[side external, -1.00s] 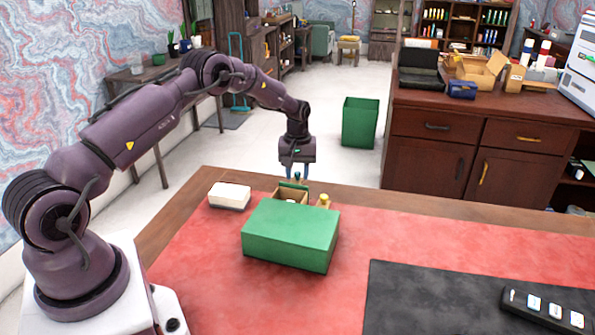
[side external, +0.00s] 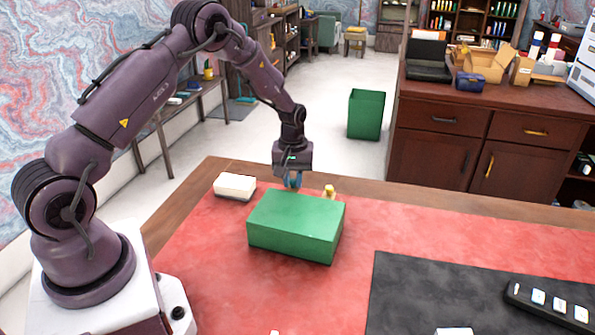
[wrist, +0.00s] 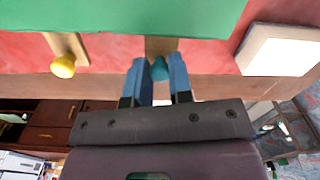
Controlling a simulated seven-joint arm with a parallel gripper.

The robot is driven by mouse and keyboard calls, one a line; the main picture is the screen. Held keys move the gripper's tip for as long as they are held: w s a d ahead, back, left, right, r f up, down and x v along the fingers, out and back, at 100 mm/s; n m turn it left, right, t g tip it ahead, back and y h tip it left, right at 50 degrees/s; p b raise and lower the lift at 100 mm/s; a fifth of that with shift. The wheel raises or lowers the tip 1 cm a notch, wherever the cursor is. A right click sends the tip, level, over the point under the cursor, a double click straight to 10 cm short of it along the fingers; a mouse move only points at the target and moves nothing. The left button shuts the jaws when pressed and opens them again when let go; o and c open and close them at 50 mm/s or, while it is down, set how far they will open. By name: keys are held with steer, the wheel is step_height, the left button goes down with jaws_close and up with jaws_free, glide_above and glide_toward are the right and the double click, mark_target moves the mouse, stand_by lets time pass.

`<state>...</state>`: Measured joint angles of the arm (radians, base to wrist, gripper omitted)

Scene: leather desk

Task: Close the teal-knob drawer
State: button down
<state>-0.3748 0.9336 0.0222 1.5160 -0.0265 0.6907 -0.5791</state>
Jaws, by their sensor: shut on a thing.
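A green box-shaped cabinet (side external: 295,220) stands on the red desk top; its drawer side faces away from the side camera. In the wrist view its green top (wrist: 120,14) fills the upper edge. The teal knob (wrist: 160,69) sits between the two blue fingers of my gripper (wrist: 160,80), which is shut on it. A short tan drawer part (wrist: 160,45) shows between knob and cabinet. In the side view my gripper (side external: 292,181) is low behind the cabinet, and the cabinet hides the teal knob and drawer. A yellow knob (wrist: 63,67) is beside it, also visible in the side view (side external: 329,191).
A white block (side external: 235,186) lies left of the cabinet, near my gripper. The desk's wooden edge (side external: 400,197) runs behind. A dark mat (side external: 450,290) and a dark strip with white labels (side external: 549,305) lie right. Red desk top right of the cabinet is clear.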

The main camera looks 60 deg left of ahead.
steer(key=shift+s+d, duration=0.15)
steer(key=shift+d, duration=0.1)
steer(key=c, duration=1)
jaws_free()
steer(key=shift+a, duration=0.1)
step_height(320, 180, up, 13)
